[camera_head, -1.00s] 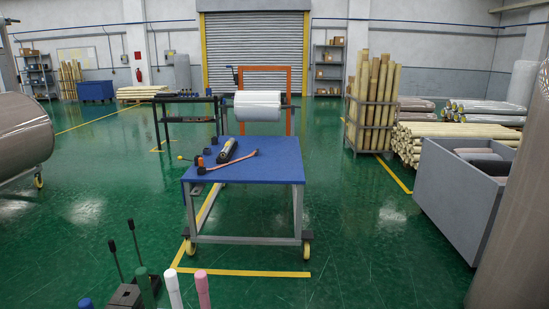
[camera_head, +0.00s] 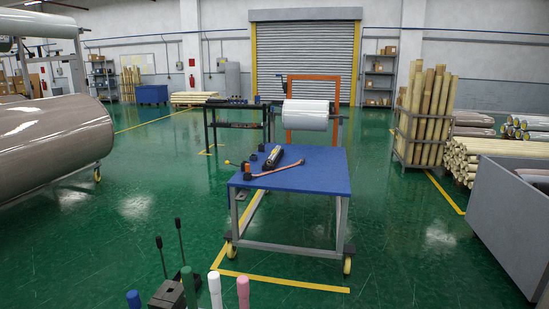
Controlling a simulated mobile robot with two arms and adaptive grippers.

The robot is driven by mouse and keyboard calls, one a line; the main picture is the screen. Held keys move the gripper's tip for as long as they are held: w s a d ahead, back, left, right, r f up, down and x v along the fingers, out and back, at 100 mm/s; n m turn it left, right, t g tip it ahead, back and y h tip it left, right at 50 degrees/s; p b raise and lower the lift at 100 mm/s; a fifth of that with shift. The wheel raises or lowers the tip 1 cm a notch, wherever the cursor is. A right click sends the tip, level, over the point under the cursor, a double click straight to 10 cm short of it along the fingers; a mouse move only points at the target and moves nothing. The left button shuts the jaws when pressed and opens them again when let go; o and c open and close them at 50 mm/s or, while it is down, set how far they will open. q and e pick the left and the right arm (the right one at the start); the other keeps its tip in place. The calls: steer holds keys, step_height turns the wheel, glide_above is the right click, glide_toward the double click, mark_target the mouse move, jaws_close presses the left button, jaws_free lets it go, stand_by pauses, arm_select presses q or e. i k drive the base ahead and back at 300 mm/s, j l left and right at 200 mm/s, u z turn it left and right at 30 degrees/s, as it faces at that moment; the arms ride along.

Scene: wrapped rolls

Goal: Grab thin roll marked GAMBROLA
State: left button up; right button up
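Several thin upright rolls stand at the bottom edge: a blue one (camera_head: 134,299), a green one (camera_head: 188,285), a white one (camera_head: 215,290) and a pink one (camera_head: 243,291). Only their upper ends show, and no marking can be read on any of them, so I cannot tell which is GAMBROLA. Neither of my grippers is in view.
A blue-topped wheeled table (camera_head: 320,175) holds a dark roll-like tool (camera_head: 284,158) and an orange-ended strap (camera_head: 290,166). A black two-lever device (camera_head: 168,294) is beside the rolls. A large brown roll (camera_head: 55,140) is left, a grey bin (camera_head: 510,215) right. Green floor between is open.

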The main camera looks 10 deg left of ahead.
mark_target(270, 160)
steer(key=i+l, duration=0.65)
steer(key=i+z, duration=0.3)
steer(key=i, duration=1.85)
